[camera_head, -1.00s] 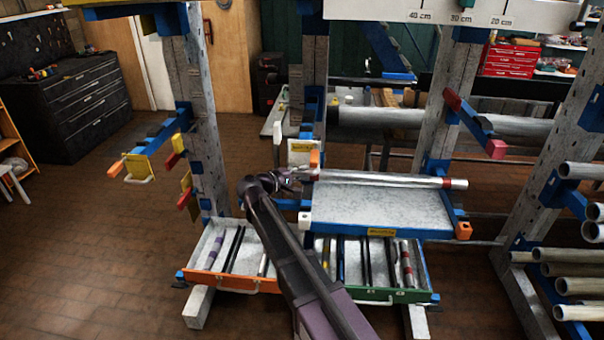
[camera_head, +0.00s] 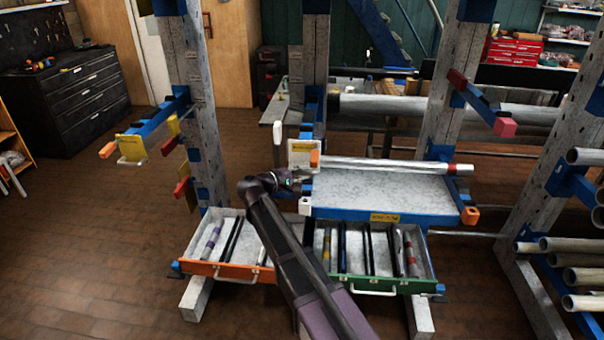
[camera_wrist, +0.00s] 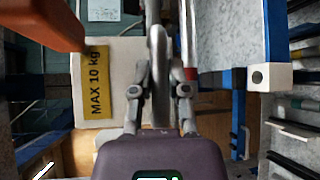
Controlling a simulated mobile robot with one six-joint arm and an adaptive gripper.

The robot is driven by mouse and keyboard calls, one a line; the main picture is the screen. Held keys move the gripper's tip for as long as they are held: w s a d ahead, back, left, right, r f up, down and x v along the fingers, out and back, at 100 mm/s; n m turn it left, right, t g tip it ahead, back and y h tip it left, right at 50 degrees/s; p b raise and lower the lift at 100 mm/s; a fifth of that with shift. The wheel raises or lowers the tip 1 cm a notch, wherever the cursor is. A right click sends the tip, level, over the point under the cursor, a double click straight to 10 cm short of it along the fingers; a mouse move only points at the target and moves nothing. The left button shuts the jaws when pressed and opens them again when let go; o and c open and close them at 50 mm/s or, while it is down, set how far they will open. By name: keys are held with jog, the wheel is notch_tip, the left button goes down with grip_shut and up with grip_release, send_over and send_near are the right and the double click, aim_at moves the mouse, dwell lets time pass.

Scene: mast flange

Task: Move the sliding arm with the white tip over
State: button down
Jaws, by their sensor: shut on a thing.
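A white tip (camera_head: 277,132) stands upright left of the pale plate (camera_head: 302,153). The arm behind it is mostly hidden. The plate carries a yellow "MAX 10 kg" label (camera_wrist: 98,84) in the wrist view. My gripper (camera_head: 297,182) is just below this plate in the head view. Its fingers (camera_wrist: 158,95) are shut on a grey handle (camera_wrist: 157,50) at the plate's edge. An orange tip (camera_head: 315,158) is close to the plate's right. I cannot tell which tip the plate belongs to. Another white tip (camera_head: 305,206) is on the shelf's left front corner.
A grey shelf (camera_head: 380,190) with a metal rod (camera_head: 400,166) is close on my gripper's right. An orange-fronted drawer (camera_head: 225,270) and a green-fronted drawer (camera_head: 375,285) lie open below. A rack post (camera_head: 200,100) stands left. The floor (camera_head: 80,240) at left is clear.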

jog(key=shift+f+b, duration=0.35)
jog(key=shift+f, duration=0.35)
jog(key=shift+s, duration=0.1)
jog(key=shift+d, duration=0.1)
jog(key=c, duration=0.6)
grip_release()
jog(key=shift+f, duration=0.1)
jog(key=shift+r, duration=0.25)
